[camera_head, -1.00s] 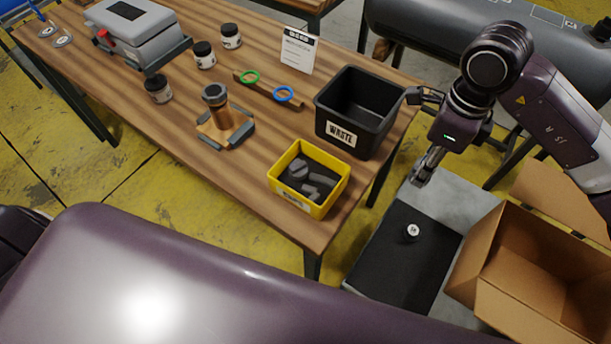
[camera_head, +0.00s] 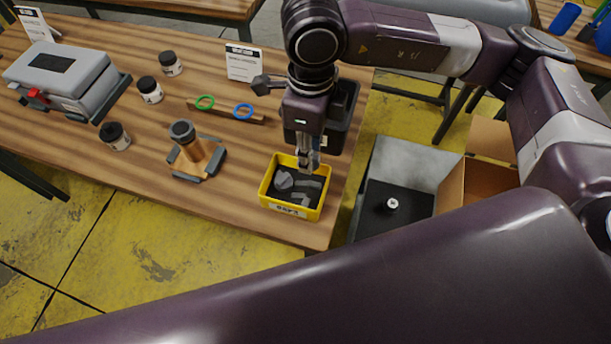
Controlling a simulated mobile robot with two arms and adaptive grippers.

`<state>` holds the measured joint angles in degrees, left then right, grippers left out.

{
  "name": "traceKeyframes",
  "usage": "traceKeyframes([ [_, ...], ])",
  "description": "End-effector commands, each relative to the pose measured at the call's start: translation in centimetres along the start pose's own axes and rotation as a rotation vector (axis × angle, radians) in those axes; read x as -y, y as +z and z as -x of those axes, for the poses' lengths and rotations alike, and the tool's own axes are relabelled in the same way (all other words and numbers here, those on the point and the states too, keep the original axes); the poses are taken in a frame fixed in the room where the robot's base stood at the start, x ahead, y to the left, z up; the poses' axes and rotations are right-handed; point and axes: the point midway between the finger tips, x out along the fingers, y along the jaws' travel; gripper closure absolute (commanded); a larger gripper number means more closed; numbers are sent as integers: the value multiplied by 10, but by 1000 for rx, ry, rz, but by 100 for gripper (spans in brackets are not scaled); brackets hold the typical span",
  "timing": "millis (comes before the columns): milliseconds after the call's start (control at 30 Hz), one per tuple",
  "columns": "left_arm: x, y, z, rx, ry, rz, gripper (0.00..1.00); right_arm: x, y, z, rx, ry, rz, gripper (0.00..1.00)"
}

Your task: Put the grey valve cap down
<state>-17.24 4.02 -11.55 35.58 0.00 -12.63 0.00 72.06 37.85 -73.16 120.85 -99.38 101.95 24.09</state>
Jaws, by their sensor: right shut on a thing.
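My right gripper (camera_head: 308,164) points down at the back right edge of a small yellow bin (camera_head: 269,190) on the wooden table. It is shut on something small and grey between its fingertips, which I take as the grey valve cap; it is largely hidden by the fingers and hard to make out. Inside the bin lie a grey round-headed piece (camera_head: 284,180) and a grey angled piece (camera_head: 309,186). I cannot tell whether the held piece touches the bin or its contents. My left gripper is not in view.
A black waste bin (camera_head: 340,119) stands right behind my gripper, partly covered by it. A black-topped surface (camera_head: 408,212) and cardboard box (camera_head: 487,175) are right of the table.

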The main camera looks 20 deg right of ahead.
Motion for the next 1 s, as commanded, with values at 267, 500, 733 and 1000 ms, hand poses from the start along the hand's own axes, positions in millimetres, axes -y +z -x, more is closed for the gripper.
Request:
traceKeyframes([
  [267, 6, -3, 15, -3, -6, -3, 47, -1, -1, -62, -2, 2, 1, 79],
  [500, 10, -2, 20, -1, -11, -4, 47, -1, 0, -85, -2, 2, 1, 79],
  [733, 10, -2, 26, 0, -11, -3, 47, 0, 0, -116, -1, 1, 1, 79],
  [1000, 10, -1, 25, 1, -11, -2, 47, 0, 0, -119, 1, -1, 2, 79],
])
